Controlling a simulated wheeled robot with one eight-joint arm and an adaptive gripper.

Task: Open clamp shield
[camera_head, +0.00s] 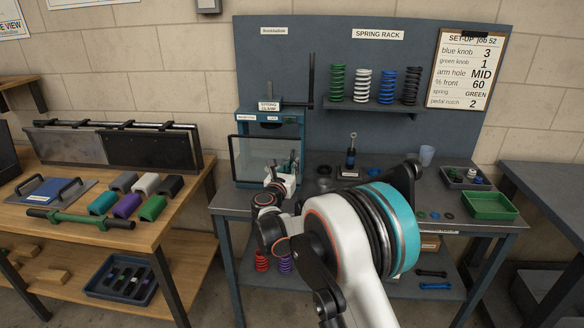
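The spring clamp (268,114) is a blue box at the left of the grey workbench, with its label on top. Its shield (250,156) is a clear panel in a dark frame across the front of the box. My gripper (293,160) is at the shield's right side, small in the view. The fingers overlap the panel's right edge, and I cannot tell whether they touch it or whether they are open. My arm (350,230) reaches in from the lower right and hides part of the bench.
A spring rack (375,105) holds several coloured springs behind the bench. A wooden table (165,225) with coloured sleeves is at the left, with a gap before the bench.

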